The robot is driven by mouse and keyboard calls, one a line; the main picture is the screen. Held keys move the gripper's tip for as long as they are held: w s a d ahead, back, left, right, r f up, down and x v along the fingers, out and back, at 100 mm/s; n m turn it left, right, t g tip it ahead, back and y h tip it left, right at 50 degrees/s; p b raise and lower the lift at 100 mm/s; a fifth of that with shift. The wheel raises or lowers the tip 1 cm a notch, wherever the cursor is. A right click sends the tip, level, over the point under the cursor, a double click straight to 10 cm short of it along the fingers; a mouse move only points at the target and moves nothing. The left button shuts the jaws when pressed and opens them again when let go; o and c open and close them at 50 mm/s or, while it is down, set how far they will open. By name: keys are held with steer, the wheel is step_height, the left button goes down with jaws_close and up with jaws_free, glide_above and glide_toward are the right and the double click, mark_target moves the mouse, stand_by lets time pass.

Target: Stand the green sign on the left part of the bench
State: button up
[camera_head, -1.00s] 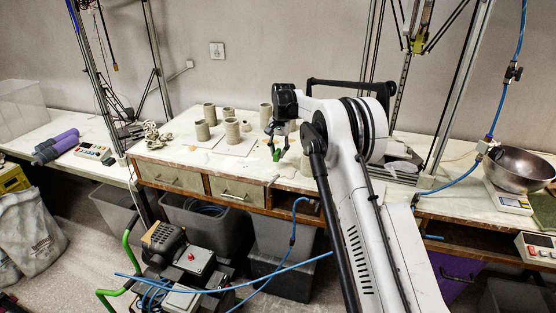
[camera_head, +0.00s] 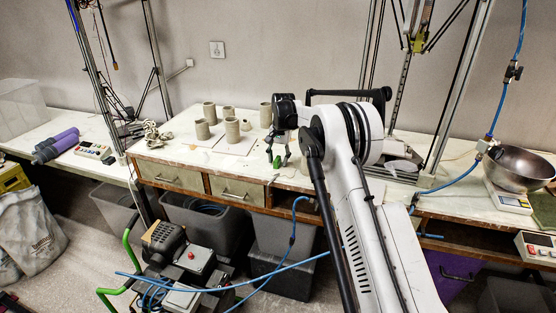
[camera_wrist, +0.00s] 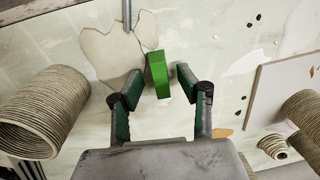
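The green sign (camera_wrist: 158,73) is a small bright green slab. In the wrist view it lies between and just past my fingertips, with a gap on each side. My gripper (camera_wrist: 159,74) is open, its dark green pads apart. In the head view, my gripper (camera_head: 278,157) points down over the front middle of the bench (camera_head: 215,167), and the sign (camera_head: 278,163) shows as a small green patch by the fingertips. I cannot tell whether it stands or lies.
Several ribbed clay cylinders (camera_head: 232,130) stand on the bench, left of and behind my gripper. One large cylinder (camera_wrist: 42,112) is close on the left in the wrist view. A flat irregular clay piece (camera_wrist: 112,52) lies beside the sign. A white board (camera_wrist: 278,92) lies at right.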

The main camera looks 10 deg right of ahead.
steer(key=shift+r, duration=0.1)
step_height(320, 180, up, 12)
steer(key=s+r+n+t, duration=0.2)
steer(key=s+r, duration=0.7)
steer(key=s, duration=0.4)
steer(key=s+r+n+t, duration=0.1)
steer(key=s+r, duration=0.8)
steer(key=s, duration=0.4)
steer(key=s+f+n+t, duration=0.1)
steer(key=s+f, duration=0.2)
steer(key=s, duration=0.7)
steer(key=s+f+n+t, duration=0.1)
steer(key=s+f, duration=0.3)
steer(key=s, duration=0.5)
steer(key=s+f+n+t, duration=0.1)
steer(key=s+f, duration=0.3)
steer(key=s, duration=0.6)
steer(key=shift+s+a+t+h, duration=0.25)
steer(key=shift+s+t+h, duration=0.05)
steer(key=shift+s+h, duration=0.1)
steer(key=shift+f+b, duration=0.75)
steer(key=shift+b, duration=0.2)
